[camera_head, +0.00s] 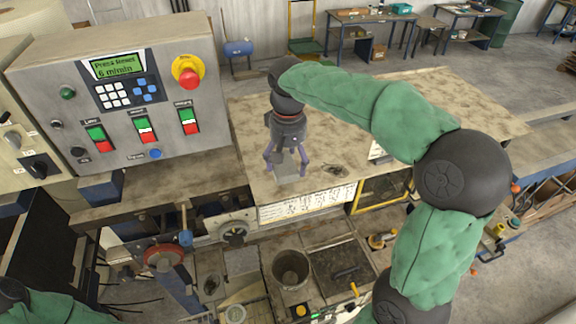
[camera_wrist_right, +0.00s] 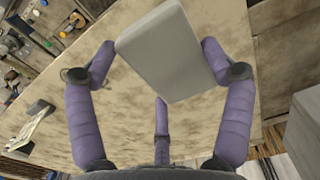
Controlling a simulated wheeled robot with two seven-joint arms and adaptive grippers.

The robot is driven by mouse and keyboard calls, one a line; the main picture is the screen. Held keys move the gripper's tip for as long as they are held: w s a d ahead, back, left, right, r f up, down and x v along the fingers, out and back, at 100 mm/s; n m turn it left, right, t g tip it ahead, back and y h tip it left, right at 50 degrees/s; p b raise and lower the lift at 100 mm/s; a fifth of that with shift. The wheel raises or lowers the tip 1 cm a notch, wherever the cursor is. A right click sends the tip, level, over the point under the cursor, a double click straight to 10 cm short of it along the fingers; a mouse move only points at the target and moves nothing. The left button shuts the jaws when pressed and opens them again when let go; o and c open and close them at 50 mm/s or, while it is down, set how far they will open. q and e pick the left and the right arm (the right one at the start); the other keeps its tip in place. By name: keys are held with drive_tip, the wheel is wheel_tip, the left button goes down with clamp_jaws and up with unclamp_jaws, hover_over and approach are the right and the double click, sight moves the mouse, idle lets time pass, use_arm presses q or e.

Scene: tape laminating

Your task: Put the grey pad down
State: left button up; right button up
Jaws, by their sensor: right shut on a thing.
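The grey pad (camera_head: 287,166) is a small flat block with rounded corners. It is held over the wooden table top (camera_head: 248,118), close to its front edge, in the head view. My right gripper (camera_head: 287,160) points down and is shut on the pad. In the right wrist view the pad (camera_wrist_right: 168,50) sits between purple fingers, tilted in the picture, with bare wood (camera_wrist_right: 130,125) behind it. I cannot tell whether the pad touches the table. My left gripper is not in view; only a bit of my left arm shows at the bottom left.
A control panel (camera_head: 120,100) with buttons and a red emergency knob (camera_head: 189,76) stands at the left. A dark cup (camera_head: 290,268) and tools lie on the lower bench in front. A small dark object (camera_head: 334,169) lies right of the pad. The table's far right is clear.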

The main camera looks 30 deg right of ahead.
sight(288, 162)
wheel_tip(288, 162, down, 2)
drive_tip(key=shift+f+p, duration=0.1)
drive_tip(key=shift+p, duration=0.35)
drive_tip(key=shift+f, duration=0.4)
drive_tip(key=shift+f, duration=0.1)
drive_tip(key=o, duration=0.9)
